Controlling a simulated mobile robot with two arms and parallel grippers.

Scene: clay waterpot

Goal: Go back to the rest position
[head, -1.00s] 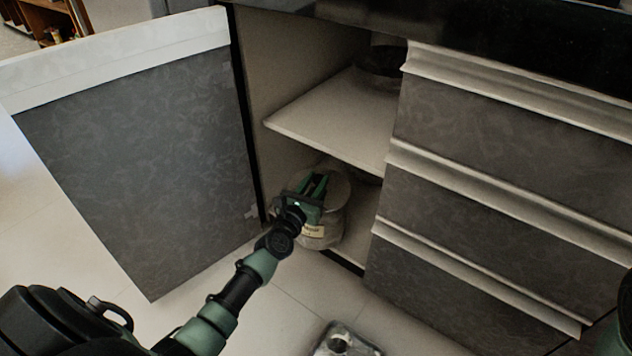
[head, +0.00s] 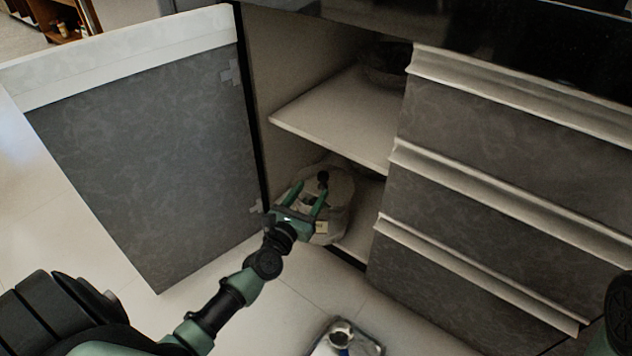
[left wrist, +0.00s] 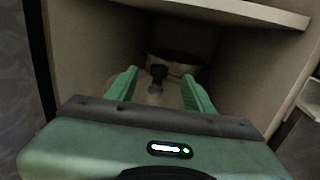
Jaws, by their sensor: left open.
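A pale grey pot (head: 338,202) with a dark knob on top and a small label on its side stands on the cabinet floor in the head view. It also shows, dimly, deeper in the cabinet in the left wrist view (left wrist: 185,69). My left gripper (head: 309,188) is at the cabinet opening in front of the pot. Its two green fingers (left wrist: 158,82) are apart with nothing held between them, and hide part of the pot. My right gripper is not in view.
The cabinet door (head: 145,170) stands open on the left. A shelf (head: 335,120) holding a dark bowl (head: 384,64) is above the pot. Closed drawers (head: 480,190) flank the opening on the right. A grey object (head: 345,338) is on the floor below.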

